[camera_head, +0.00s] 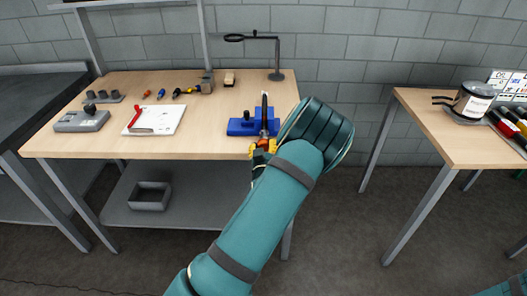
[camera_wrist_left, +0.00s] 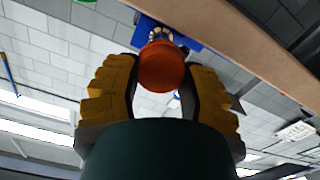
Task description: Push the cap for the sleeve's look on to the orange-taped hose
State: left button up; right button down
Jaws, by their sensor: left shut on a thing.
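My left gripper (camera_head: 263,147) is at the front edge of the wooden table, its yellow fingers just in front of a blue holder (camera_head: 241,127). It is shut on a round orange piece, which looks like the cap (camera_wrist_left: 161,70), seen between the fingers in the left wrist view. A dark, narrow hose-like piece (camera_head: 264,105) rises from the blue holder. A metallic end (camera_wrist_left: 160,34) shows just beyond the orange piece; whether they touch is unclear. Orange tape on the hose cannot be made out. My right gripper is out of view.
Small orange, blue and black-yellow pieces (camera_head: 161,94) lie at the table's back. A white sheet (camera_head: 155,120) with a red-handled tool and a grey block (camera_head: 82,121) are left. A magnifier stand (camera_head: 276,75) is behind the holder. A second table (camera_head: 440,130) stands right, across a gap.

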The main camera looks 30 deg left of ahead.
aim_at(264, 146)
pick_arm(q)
jog(key=shift+b, duration=0.8)
dwell(1.7)
jog(key=shift+b+x, duration=0.7)
jog(key=shift+x, duration=0.85)
jog(key=o, duration=0.8)
jog(key=shift+s, duration=0.1)
jog(key=v, duration=1.2)
